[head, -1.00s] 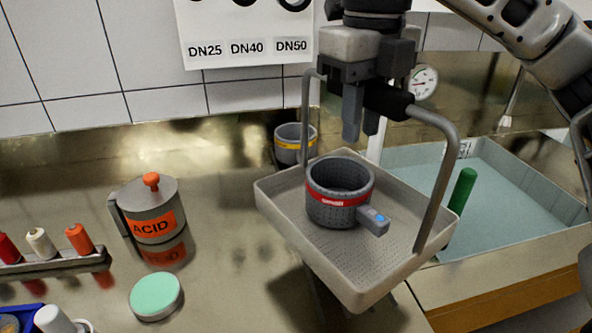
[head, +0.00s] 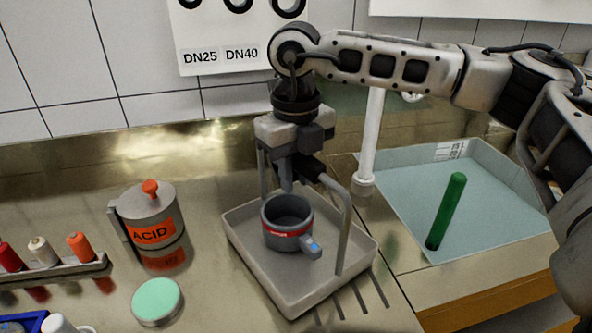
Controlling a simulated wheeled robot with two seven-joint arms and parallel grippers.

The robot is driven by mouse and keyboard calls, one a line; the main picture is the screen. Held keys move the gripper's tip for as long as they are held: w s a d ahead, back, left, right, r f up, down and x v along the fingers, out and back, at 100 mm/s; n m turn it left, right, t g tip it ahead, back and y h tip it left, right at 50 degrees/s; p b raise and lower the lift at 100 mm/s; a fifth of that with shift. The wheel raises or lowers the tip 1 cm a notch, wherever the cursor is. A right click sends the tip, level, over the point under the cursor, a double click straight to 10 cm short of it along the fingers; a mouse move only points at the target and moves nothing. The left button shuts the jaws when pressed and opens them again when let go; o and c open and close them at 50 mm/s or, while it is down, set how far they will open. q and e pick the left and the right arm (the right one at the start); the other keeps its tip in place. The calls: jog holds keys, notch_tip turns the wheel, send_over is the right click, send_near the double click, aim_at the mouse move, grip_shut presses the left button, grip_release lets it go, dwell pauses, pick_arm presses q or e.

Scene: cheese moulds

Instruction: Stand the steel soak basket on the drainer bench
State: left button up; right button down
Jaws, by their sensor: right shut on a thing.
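The steel soak basket (head: 258,268) is a shallow grey tray with a tall arched handle. It is upright over the drainer bench (head: 215,300), close to the bench's drain slots. I cannot tell whether its base touches the steel. A dark grey mould (head: 287,222) with a red band and a blue-tipped side grip sits in the basket. My right gripper (head: 287,182) is above the mould, shut on the dark grip of the basket's handle. My left gripper is not in view.
An acid can (head: 150,222) and a mint-green round lid (head: 157,300) stand left of the basket. A rack of bobbins (head: 55,268) is farther left. To the right are a white post (head: 372,140) and a water-filled basin (head: 490,200) with a green rod (head: 447,210).

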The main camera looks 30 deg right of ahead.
jog(key=shift+f, duration=0.15)
jog(key=shift+f, duration=0.15)
jog(key=c, duration=1.3)
grip_release()
jog(key=shift+o, duration=0.2)
notch_tip(320, 180, up, 12)
jog(key=shift+r+b, duration=0.2)
jog(key=shift+b, duration=0.35)
jog(key=shift+f, duration=0.1)
